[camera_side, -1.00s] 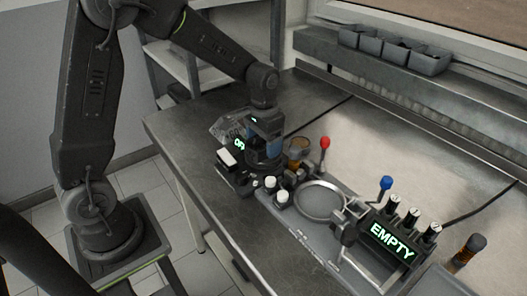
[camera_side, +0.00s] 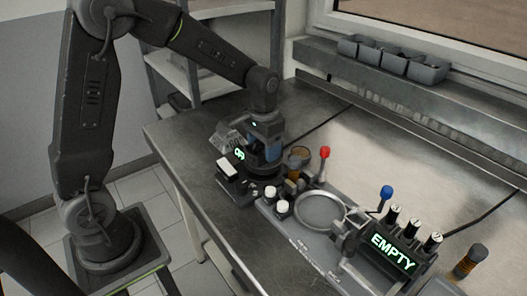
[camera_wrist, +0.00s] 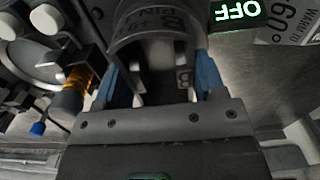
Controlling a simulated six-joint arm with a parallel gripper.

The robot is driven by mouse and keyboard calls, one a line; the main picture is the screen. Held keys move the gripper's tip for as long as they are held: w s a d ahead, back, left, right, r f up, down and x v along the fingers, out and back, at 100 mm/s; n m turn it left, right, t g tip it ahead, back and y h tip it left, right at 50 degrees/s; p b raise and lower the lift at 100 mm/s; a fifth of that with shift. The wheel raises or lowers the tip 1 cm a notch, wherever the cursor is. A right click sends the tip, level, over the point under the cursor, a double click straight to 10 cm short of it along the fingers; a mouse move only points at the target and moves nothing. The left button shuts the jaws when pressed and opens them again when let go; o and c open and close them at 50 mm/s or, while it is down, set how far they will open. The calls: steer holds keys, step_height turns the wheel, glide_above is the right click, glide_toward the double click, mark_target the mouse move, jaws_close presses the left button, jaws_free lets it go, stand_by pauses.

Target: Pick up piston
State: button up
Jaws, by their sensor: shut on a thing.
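My gripper (camera_side: 265,155) points down over the black device with the green OFF display at the left of the work area. In the wrist view its blue fingers (camera_wrist: 160,85) are closed on both sides of a grey cylindrical part, which I take to be the piston (camera_wrist: 155,50). Dark lettering shows around its upper part. In the side view the piston is mostly hidden by the gripper and the device. I cannot tell whether it still touches the device.
The device's OFF display (camera_wrist: 237,11) is close beside the gripper. White knobs (camera_side: 270,192), an amber-and-black bottle (camera_wrist: 74,92) and a red-topped lever (camera_side: 325,152) stand near. A grey tray (camera_side: 300,238) and the EMPTY display (camera_side: 393,252) lie to the right.

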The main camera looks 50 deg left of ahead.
steer(key=r, duration=0.3)
steer(key=shift+s+a+r, duration=0.1)
steer(key=shift+a, duration=0.2)
steer(key=s+a+r, duration=0.5)
steer(key=a+r, duration=0.4)
steer(key=r, duration=0.3)
steer(key=w+d, duration=0.3)
steer(key=d, duration=1.2)
steer(key=w+d, duration=0.3)
steer(key=d, duration=1.1)
steer(key=shift+w+f, duration=0.15)
steer(key=shift+f, duration=7.3)
steer(key=shift+f, duration=1)
